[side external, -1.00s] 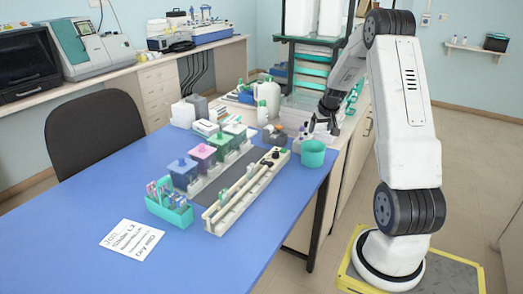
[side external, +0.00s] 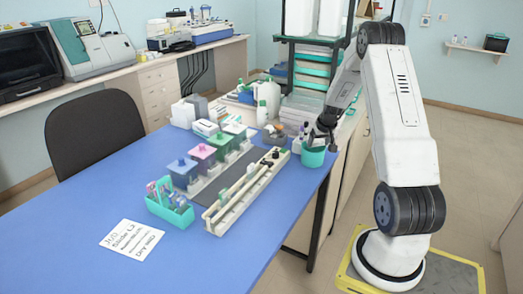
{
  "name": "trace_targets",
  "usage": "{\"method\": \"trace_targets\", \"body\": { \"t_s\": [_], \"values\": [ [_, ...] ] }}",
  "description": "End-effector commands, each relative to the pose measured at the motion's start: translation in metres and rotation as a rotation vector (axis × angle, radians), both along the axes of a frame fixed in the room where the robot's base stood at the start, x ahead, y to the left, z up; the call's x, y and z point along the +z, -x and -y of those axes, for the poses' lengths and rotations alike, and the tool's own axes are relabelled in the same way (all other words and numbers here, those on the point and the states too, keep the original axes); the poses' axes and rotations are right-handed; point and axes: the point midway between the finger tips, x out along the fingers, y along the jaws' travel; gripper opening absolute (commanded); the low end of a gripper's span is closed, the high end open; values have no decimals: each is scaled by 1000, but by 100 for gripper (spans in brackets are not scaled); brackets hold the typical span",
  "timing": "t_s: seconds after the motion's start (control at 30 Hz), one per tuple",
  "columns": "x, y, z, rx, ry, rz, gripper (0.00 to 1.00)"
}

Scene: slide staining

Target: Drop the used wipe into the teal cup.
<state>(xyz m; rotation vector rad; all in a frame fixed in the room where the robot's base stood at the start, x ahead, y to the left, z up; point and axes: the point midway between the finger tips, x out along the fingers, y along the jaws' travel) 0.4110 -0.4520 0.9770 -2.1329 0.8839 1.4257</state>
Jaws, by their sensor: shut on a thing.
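The teal cup (side external: 313,158) stands upright at the right edge of the blue table. My gripper (side external: 318,143) points down directly over the cup's mouth, with its fingertips at about rim height. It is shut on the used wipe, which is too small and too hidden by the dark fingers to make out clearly. The inside of the cup is mostly hidden behind its near wall and my gripper.
A long cream rack (side external: 247,190) lies left of the cup. Lidded staining jars (side external: 203,155) stand beyond it, and a white bottle (side external: 262,114) stands behind. A teal tray of tools (side external: 170,208) and a handwritten card (side external: 132,240) are at front left.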

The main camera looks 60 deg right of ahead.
Motion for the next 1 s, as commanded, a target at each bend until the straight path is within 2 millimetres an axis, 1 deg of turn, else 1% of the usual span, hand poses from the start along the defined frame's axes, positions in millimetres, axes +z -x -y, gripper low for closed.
{"method": "trace_targets", "body": {
  "t_s": [0.17,0.2,0.23,0.5,0.67,0.77,1.0],
  "values": [
    [0,0,0,0,0,0,20],
    [0,0,0,0,0,0,91],
    [0,0,0,0,0,0,100],
    [1,0,0,-1,0,0,100],
    [4,1,-1,-1,0,1,100],
    [9,3,-2,-1,0,0,100],
    [30,8,-8,-2,1,2,100]
  ]
}}
